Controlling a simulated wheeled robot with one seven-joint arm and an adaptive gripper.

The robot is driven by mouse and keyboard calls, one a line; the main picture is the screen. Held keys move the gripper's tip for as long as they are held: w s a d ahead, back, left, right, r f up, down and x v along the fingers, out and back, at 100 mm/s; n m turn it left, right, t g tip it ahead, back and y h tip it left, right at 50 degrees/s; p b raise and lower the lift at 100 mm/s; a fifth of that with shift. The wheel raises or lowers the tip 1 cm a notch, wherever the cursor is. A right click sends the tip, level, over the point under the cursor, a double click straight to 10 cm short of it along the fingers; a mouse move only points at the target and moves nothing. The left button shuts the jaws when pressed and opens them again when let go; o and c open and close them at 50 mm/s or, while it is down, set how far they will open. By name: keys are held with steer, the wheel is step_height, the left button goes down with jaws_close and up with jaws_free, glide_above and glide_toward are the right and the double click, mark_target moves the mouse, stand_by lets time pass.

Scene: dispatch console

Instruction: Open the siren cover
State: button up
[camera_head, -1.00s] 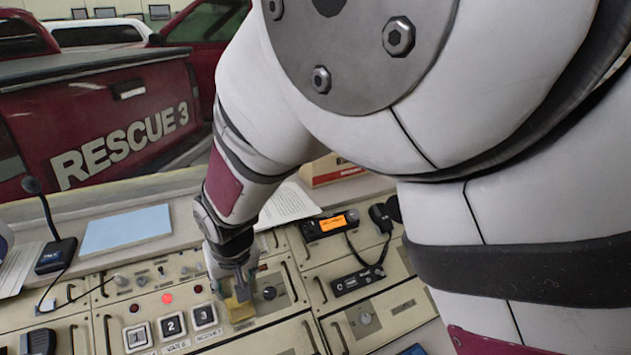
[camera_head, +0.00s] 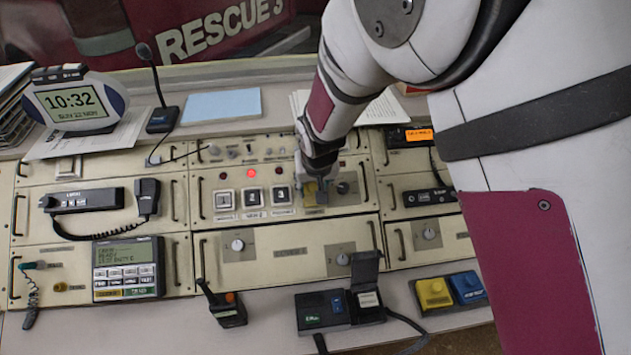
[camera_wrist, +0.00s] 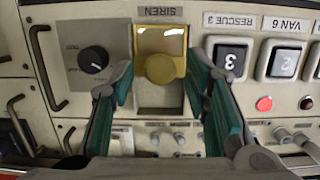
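The siren cover (camera_wrist: 158,42) is a yellow, see-through flap below an upside-down "SIREN" label (camera_wrist: 160,11) in the wrist view. A round yellow-tinted shape (camera_wrist: 160,69) shows at its lower part, with a grey-brown plate (camera_wrist: 158,97) beneath it. I cannot tell how far the cover is tilted. My gripper (camera_wrist: 160,65) is open, its two fingers spread on either side of the cover, with nothing visible held between them. In the head view my gripper (camera_head: 316,187) is over the yellow cover (camera_head: 309,196) and partly hides it.
A black knob (camera_wrist: 93,59) and metal handles sit left of the cover in the wrist view. Numbered buttons (camera_wrist: 229,60) and a red lamp (camera_wrist: 264,104) are to its right. Small switches (camera_wrist: 168,137) lie close below the fingers. A desk microphone (camera_head: 160,118) stands at the back.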

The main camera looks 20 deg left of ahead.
jaws_close()
steer(key=w+r, duration=0.1)
steer(key=w+a, duration=0.1)
steer(key=w+a+r+b, duration=0.1)
steer(key=shift+w+a+r, duration=0.1)
steer(key=shift+w+r, duration=0.15)
steer(key=shift+r, duration=0.05)
steer(key=shift+o, duration=1.1)
jaws_free()
